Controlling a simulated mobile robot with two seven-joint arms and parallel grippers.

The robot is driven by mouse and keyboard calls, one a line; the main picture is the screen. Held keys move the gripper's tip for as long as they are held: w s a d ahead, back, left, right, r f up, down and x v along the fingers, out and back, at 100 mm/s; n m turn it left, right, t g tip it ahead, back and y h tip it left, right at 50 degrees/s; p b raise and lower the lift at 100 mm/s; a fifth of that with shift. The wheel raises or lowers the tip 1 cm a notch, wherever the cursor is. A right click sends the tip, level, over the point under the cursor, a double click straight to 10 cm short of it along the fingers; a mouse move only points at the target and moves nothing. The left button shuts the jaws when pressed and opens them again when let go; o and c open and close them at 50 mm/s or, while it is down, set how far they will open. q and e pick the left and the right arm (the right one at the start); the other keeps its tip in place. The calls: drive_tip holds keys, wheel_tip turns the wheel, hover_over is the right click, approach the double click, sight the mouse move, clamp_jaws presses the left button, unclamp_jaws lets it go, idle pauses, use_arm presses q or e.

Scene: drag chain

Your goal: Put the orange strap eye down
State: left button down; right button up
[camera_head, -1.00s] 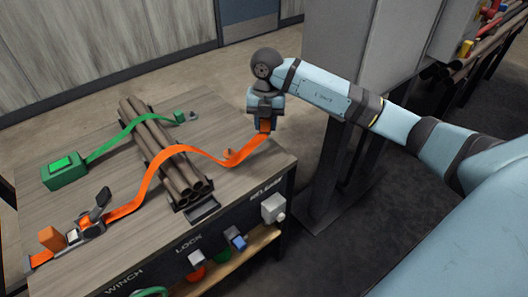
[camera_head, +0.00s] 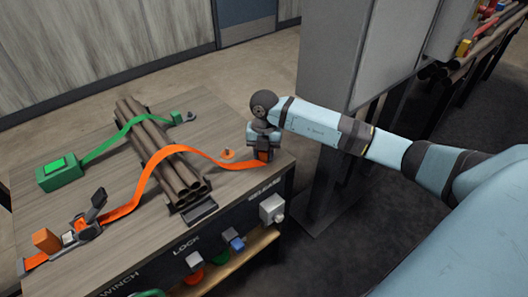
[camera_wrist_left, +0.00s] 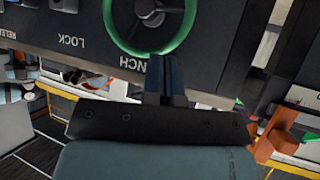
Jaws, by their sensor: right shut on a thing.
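The orange strap (camera_head: 165,158) runs from the ratchet (camera_head: 85,225) at the front left, over the pipe bundle (camera_head: 160,150), to the right end of the table. My right gripper (camera_head: 262,157) is shut on the orange strap eye (camera_head: 263,154) at this end, low near the table's right corner. The fingers hide most of the eye. A small orange anchor (camera_head: 227,153) stands on the tabletop just left of the gripper, apart from the eye. My left gripper (camera_wrist_left: 163,65) shows only in the left wrist view, its fingers together and empty, near the green winch ring (camera_wrist_left: 150,20).
A green strap (camera_head: 105,145) crosses the pipes from a green box (camera_head: 57,175) to a small anchor at the back. Controls, including a grey block (camera_head: 272,208), line the table's front. A grey cabinet (camera_head: 345,50) stands behind my right arm.

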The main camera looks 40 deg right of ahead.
drive_tip(key=shift+f, duration=0.1)
drive_tip(key=o, duration=0.9)
drive_tip(key=shift+o, duration=0.2)
